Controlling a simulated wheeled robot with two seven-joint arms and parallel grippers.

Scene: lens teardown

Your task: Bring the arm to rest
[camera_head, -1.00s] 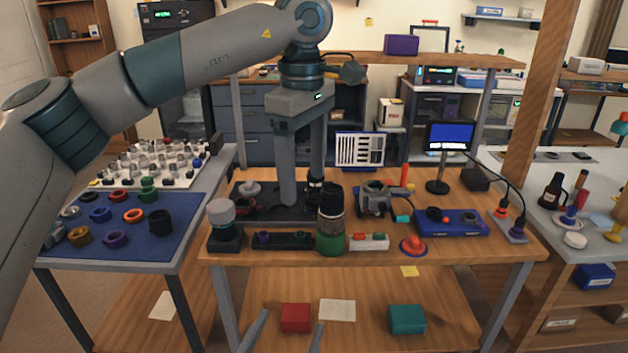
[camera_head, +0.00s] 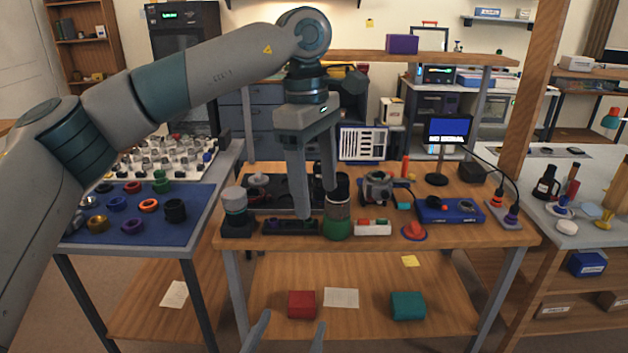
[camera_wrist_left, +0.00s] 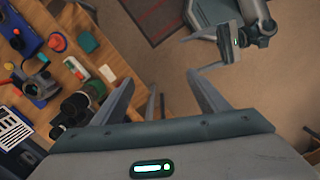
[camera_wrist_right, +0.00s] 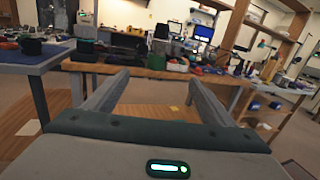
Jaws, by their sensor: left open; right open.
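My left arm reaches in from the left in the head view, over the main workbench (camera_head: 460,238). Its left gripper (camera_head: 317,202) hangs fingers down, open and empty, in front of the black base plate. A lens barrel (camera_head: 338,222) with a green base stands upright close to the right finger; whether they touch I cannot tell. The left wrist view shows the open fingers (camera_wrist_left: 158,97) with nothing between them. My right gripper (camera_head: 289,335) is low in front of the bench, open and empty; its spread fingers also show in the right wrist view (camera_wrist_right: 155,92).
A blue mat (camera_head: 135,228) with several coloured rings lies on the left table.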

